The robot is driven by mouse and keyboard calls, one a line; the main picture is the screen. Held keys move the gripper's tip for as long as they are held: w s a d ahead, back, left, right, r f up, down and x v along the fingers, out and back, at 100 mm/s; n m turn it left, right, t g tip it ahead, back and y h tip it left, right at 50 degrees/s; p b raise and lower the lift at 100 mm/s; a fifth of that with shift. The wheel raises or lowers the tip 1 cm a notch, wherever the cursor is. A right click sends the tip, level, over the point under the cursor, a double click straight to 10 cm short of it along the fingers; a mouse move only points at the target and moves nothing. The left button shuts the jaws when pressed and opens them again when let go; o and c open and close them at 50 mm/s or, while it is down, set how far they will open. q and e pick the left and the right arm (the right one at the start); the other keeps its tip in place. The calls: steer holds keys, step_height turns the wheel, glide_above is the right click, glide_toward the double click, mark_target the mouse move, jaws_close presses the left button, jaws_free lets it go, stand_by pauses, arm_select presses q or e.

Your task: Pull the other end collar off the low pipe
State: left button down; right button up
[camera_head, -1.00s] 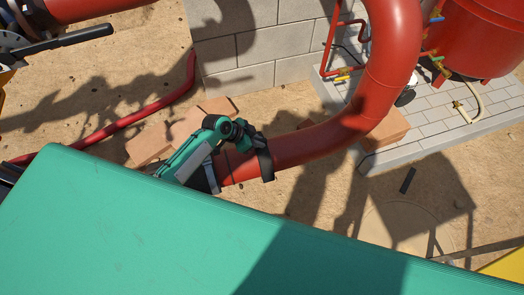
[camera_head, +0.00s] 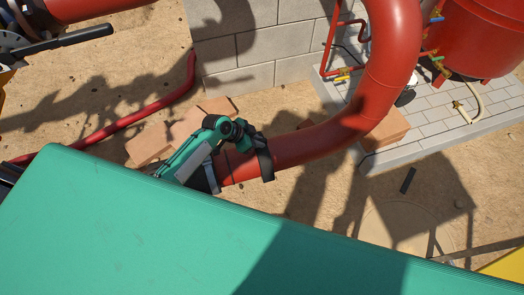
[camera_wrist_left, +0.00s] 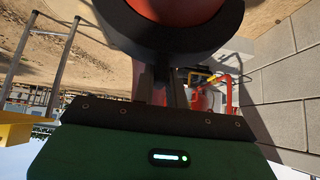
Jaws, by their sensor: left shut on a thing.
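The low red pipe (camera_head: 305,148) runs from the lower left and curves up at the right in the head view. A black end collar (camera_head: 267,166) sits around the pipe. My left gripper (camera_head: 258,144) reaches over from the left and is shut at the collar's upper side. In the left wrist view the dark collar (camera_wrist_left: 175,47) arcs around the red pipe (camera_wrist_left: 178,10), and the fingers (camera_wrist_left: 163,85) of my left gripper meet its rim. The fingertips are partly hidden. My right gripper is out of view.
Orange-brown bricks (camera_head: 150,147) lie behind my left arm. A grey block wall (camera_head: 275,45) stands behind the pipe. A thin red pipe (camera_head: 140,118) lies on the sandy ground at the left. A red tank (camera_head: 480,40) stands at the right.

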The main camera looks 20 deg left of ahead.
arm_select(q)
steer(key=shift+r+p, duration=0.45)
steer(key=shift+r, duration=0.1)
steer(key=shift+r, duration=0.1)
steer(key=shift+r+p, duration=2.9)
steer(key=shift+r, duration=0.35)
